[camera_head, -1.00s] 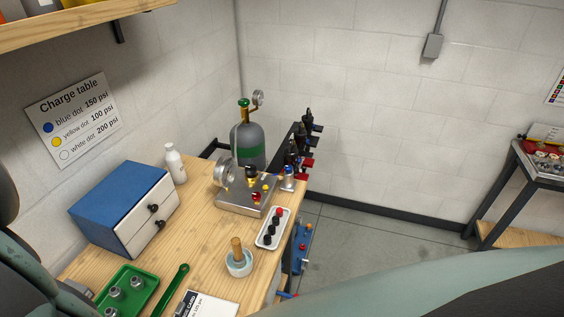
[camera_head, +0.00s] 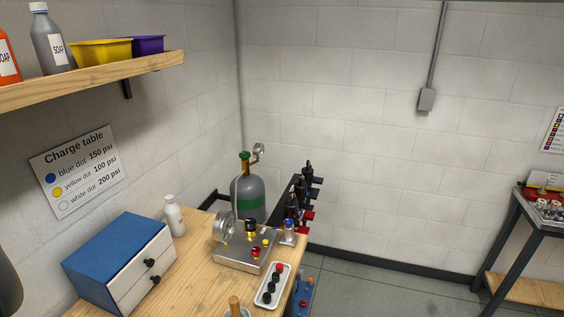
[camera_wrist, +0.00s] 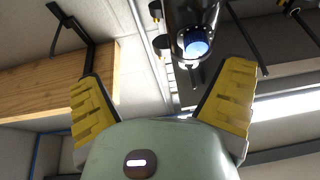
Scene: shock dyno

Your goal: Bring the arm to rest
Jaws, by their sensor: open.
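My gripper (camera_wrist: 165,88) shows only in the wrist view, where its two yellow-padded fingers stand wide apart. Nothing is clamped between the pads. A dark cylinder with a blue round end (camera_wrist: 196,44) appears beyond the fingers at the top; I cannot tell its distance, and it does not appear gripped. The head view does not show the gripper. A dark shape at that view's left edge is too cut off to identify.
A shelf (camera_head: 120,78) overhangs at left. Floor (camera_head: 400,290) is clear toward the right-hand table (camera_head: 520,235).

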